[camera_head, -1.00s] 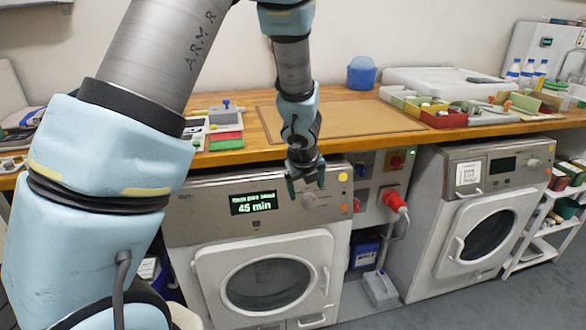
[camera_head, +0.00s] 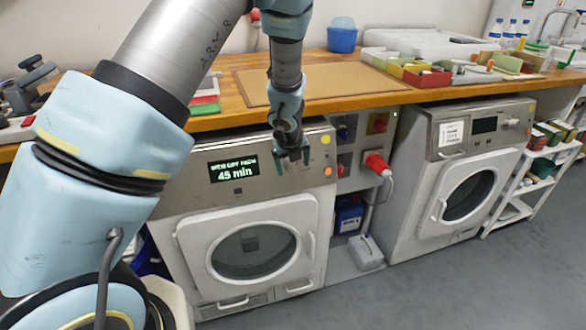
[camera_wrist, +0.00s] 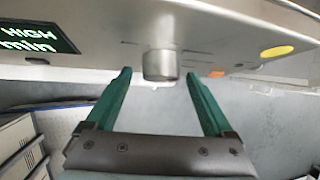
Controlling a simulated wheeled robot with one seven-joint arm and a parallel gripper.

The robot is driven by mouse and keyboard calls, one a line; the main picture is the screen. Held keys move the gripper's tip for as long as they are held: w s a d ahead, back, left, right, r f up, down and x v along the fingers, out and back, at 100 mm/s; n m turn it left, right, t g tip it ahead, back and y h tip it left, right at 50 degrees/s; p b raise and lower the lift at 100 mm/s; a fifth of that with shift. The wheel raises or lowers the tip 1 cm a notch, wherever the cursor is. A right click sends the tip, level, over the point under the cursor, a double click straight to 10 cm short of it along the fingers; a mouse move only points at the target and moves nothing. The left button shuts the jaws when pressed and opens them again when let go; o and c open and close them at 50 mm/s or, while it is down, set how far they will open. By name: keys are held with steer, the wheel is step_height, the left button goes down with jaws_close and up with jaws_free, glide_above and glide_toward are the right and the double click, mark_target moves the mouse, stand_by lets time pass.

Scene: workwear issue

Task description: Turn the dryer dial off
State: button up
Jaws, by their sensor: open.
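The near machine (camera_head: 180,190), a white front-loader with a grey panel, has a lit display (camera_head: 233,170) reading "45 min"; part of it also shows in the wrist view (camera_wrist: 35,38), with "HIGH" above "min". A round grey dial (camera_wrist: 160,65) stands out from the panel in the wrist view. In the head view my gripper hides the dial. My gripper (camera_head: 292,158) is in front of the panel, right of the display. In the wrist view my open gripper (camera_wrist: 158,76) has green fingers on either side of the dial, with gaps at both sides; it does not grip it.
A yellow button (camera_wrist: 277,52) and a small orange one (camera_wrist: 216,74) lie right of the dial. A second machine (camera_head: 410,180) stands further right. A wooden worktop (camera_head: 225,110) runs above. The floor in front is clear.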

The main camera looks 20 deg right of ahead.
steer(key=shift+c, duration=0.4)
steer(key=c, duration=1.3)
steer(key=shift+f, duration=0.15)
